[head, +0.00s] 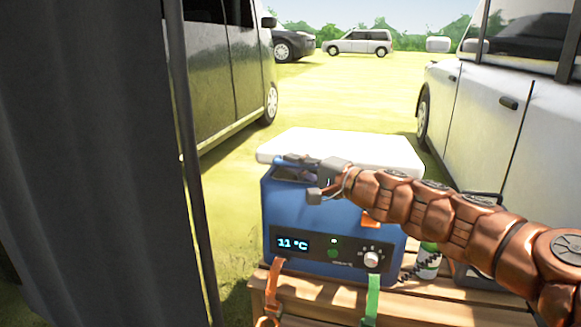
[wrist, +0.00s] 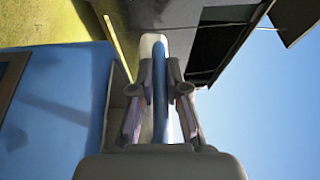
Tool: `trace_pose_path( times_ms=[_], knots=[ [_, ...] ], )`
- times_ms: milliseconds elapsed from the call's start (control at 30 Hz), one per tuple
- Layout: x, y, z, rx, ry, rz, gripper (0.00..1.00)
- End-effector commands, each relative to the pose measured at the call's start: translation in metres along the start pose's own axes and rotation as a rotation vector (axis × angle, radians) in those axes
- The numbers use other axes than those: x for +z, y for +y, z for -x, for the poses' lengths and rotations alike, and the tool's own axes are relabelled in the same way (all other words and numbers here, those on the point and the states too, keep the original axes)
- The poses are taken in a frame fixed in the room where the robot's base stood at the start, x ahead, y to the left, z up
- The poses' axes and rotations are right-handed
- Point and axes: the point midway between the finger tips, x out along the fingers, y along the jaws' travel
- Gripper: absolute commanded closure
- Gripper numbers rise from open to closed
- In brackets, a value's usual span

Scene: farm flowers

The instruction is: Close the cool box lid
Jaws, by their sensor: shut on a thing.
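The blue cool box (head: 300,215) stands on a wooden slatted surface, its display reading 11 °C. Its white lid (head: 345,148) lies over the top, with a dark gap under its front left part, so it is not flush there. My gripper (head: 308,172) is at the front edge of the lid. In the wrist view my gripper (wrist: 160,75) has its fingers on both sides of the thin white and blue lid edge (wrist: 158,45), shut on it. The blue box wall (wrist: 55,115) fills the left of that view.
A dark cloth panel and pole (head: 110,160) stand close on the left. A green and white can (head: 428,262) and a dark case stand right of the box on the slatted surface (head: 330,300). A white vehicle (head: 480,110) is at right, a dark van (head: 222,70) at left, with open grass between.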

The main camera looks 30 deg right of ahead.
Motion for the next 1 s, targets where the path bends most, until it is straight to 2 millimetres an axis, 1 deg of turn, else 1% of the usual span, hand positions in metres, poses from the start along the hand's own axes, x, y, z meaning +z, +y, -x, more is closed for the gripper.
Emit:
trace_pose_path(
  times_ms=[33, 433, 467, 533, 567, 867, 1000],
  knots=[
    [-0.006, 0.0, 0.003, -0.002, 0.015, 0.002, 1.0],
    [-0.006, 0.0, 0.003, -0.003, 0.017, 0.004, 1.0],
    [-0.006, 0.0, 0.003, -0.003, 0.017, 0.004, 0.84],
    [-0.006, 0.001, 0.002, -0.003, 0.015, 0.004, 0.77],
    [-0.005, 0.001, 0.002, -0.003, 0.014, 0.004, 0.75],
    [-0.003, 0.0, 0.001, -0.003, 0.006, 0.003, 0.75],
    [-0.003, -0.009, 0.0, -0.002, 0.005, 0.004, 0.75]
  ],
)
